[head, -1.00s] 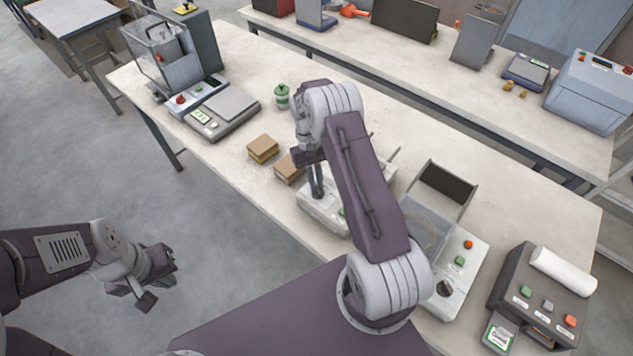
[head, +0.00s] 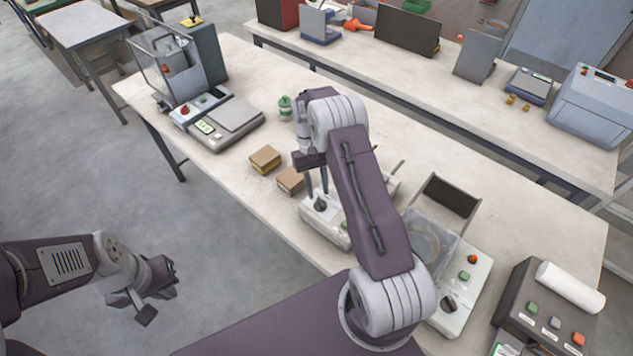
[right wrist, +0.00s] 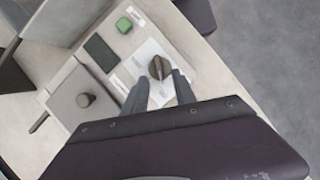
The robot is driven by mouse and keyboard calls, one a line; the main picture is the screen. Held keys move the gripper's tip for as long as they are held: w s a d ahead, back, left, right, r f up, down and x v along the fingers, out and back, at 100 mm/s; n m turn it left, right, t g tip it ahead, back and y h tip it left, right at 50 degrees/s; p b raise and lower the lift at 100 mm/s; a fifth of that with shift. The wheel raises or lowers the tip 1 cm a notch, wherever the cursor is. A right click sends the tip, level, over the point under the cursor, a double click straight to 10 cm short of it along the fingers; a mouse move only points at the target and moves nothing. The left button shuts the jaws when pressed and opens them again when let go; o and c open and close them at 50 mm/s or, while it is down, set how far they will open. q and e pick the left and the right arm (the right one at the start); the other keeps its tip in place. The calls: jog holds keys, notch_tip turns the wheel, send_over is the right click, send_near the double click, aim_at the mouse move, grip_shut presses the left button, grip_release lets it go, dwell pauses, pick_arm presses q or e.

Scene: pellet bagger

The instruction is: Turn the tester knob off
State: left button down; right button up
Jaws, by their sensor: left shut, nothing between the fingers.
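The tester (head: 333,232) is a pale box at the bench's near edge, partly hidden behind my right arm. Its dark knob (head: 320,204) shows just below my right gripper (head: 317,193). In the right wrist view the knob (right wrist: 159,68) sits on a white label plate, with its ridge running nearly along the picture's vertical. The right gripper (right wrist: 160,82) is open there, one finger on each side near the knob; I cannot tell whether they touch it. My left gripper (head: 148,305) is shut and empty over the floor at the left.
A green button (right wrist: 124,25) and dark display (right wrist: 101,52) are on the tester. Small cardboard boxes (head: 265,159) lie left of it. A scale (head: 225,122), a green-and-white container (head: 285,107), a sealer-like machine (head: 462,290) and a label printer (head: 550,310) share the bench.

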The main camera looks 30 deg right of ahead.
jog(key=v, duration=0.6)
jog(key=shift+w+r+b, duration=0.2)
jog(key=shift+r+b, duration=0.15)
jog(key=shift+b, duration=0.05)
